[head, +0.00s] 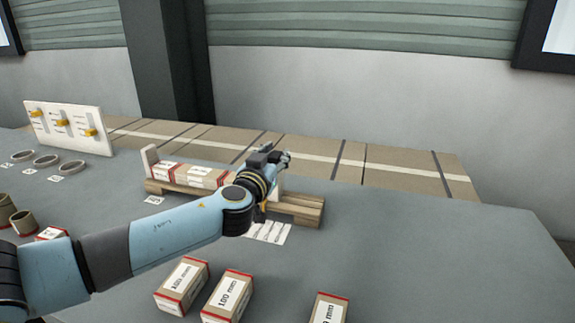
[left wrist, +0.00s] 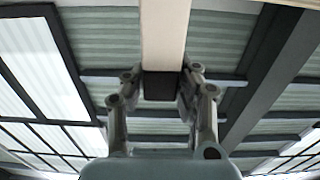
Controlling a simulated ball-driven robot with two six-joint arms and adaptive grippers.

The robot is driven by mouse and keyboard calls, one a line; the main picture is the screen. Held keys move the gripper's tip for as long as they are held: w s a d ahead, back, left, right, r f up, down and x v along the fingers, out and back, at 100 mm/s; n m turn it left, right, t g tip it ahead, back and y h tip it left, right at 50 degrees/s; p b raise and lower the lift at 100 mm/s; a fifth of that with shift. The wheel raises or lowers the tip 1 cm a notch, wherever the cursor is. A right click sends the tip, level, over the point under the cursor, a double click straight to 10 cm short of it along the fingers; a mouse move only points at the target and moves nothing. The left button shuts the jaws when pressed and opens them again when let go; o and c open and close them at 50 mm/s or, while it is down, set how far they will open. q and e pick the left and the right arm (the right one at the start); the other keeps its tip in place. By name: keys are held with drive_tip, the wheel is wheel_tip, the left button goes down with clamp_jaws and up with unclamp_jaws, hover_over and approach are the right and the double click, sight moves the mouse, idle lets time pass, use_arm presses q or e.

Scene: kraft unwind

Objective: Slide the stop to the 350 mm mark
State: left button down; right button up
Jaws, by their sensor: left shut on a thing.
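A wooden rail (head: 298,207) lies on the grey table with a pale upright end piece (head: 149,157) at its left end. Red-banded blocks (head: 196,175) lie in a row on it from that end. My left gripper (head: 274,157) is over the rail, right of the blocks, and largely hides what it holds. My right gripper is out of view.
Several loose blocks, some labelled 100 mm (head: 228,295), stand in the foreground. A white board with yellow pegs (head: 68,127), grey rings (head: 46,160) and brown tubes (head: 22,223) are at the left. Brown panels (head: 400,170) lie behind. The table's right side is clear.

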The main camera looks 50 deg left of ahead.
use_arm(q)
drive_tip(key=c, duration=1)
unclamp_jaws()
drive_tip(key=shift+d, duration=0.1)
drive_tip(key=shift+c, duration=0.2)
drive_tip(key=v, duration=1.2)
